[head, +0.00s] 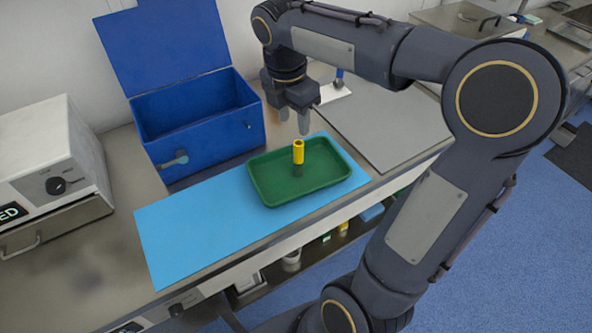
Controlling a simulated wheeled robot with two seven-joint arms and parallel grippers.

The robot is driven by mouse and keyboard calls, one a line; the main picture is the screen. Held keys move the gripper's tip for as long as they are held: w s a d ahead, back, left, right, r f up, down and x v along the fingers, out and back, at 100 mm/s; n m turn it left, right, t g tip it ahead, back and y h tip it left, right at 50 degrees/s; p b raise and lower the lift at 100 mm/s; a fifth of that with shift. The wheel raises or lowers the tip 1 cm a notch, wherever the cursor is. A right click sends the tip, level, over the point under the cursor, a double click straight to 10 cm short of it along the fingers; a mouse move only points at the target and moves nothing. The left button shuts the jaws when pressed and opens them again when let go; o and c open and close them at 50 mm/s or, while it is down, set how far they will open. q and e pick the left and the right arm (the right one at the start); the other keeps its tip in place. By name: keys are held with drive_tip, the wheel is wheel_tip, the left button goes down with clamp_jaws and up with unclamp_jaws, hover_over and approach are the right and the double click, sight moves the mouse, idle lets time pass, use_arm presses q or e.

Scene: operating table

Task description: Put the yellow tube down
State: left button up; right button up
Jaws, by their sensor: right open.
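The yellow tube (298,152) is upright at the green tray (262,193), near the tray's middle, with a darker patch just below it. I cannot tell whether its base touches the tray floor. My right gripper (294,123) points down just above the tube, with its fingers apart. The fingertips end near the tube's top and do not appear to grip it. The green tray lies on a light blue mat (185,238). My left gripper is not in view.
An open, empty-looking blue box (205,140) with a raised lid stands behind the mat. A white appliance (50,165) with a knob is at the left. A flat grey panel (385,125) lies to the right. The mat's left part is clear.

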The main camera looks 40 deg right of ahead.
drive_tip(key=s+a+f+m+t+y, duration=0.2)
drive_tip(key=s+a+m, duration=0.3)
drive_tip(key=s+m, duration=0.3)
drive_tip(key=s+a+f+m+t+y, duration=0.3)
drive_tip(key=s+a+f+m, duration=0.2)
drive_tip(key=m, duration=0.8)
drive_tip(key=shift+s+a, duration=0.75)
drive_tip(key=shift+s, duration=1)
